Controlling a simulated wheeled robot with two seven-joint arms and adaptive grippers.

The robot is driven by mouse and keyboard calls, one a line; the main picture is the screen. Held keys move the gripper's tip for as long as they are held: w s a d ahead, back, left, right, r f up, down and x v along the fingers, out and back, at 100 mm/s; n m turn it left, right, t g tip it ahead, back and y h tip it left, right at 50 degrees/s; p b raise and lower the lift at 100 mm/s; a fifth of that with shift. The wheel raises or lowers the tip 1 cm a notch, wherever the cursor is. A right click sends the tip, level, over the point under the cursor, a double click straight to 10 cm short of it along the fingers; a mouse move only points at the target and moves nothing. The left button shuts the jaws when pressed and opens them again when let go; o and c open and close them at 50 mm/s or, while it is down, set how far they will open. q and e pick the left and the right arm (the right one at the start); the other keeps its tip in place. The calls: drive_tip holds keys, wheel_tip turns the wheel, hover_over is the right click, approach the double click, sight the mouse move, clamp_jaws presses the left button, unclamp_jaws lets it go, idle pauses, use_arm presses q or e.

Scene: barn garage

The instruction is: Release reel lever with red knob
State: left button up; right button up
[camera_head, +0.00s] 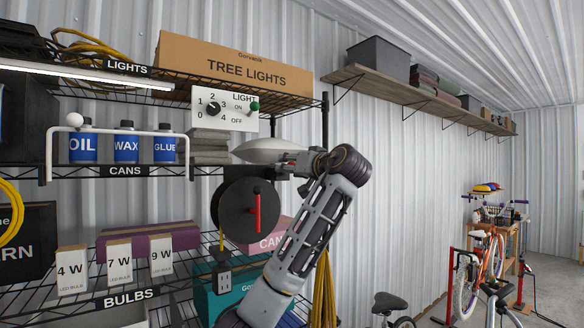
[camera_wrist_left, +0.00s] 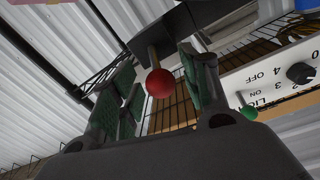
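The cord reel (camera_head: 234,212) is a dark disc with a red handle (camera_head: 257,212) on its face, under the light switch panel. In the left wrist view a round red knob (camera_wrist_left: 159,83) sits on a short brass-coloured stem from a dark part. My left gripper (camera_head: 284,168) is beside the upper right of the reel. In the wrist view my left gripper (camera_wrist_left: 157,70) is open, its green-padded fingers on either side of the knob, with small gaps showing. The lever's red knob is hidden in the head view. My right gripper is not in view.
The light switch panel (camera_head: 226,110) with a green knob is just above. A white rail (camera_head: 110,133) fronts the cans on the left. A teal box (camera_head: 212,299) and pink box (camera_head: 266,243) stand below. A bike (camera_head: 466,285) is far right; the wall between is clear.

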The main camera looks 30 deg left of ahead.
use_arm(q)
clamp_jaws()
drive_tip(key=shift+f, duration=0.1)
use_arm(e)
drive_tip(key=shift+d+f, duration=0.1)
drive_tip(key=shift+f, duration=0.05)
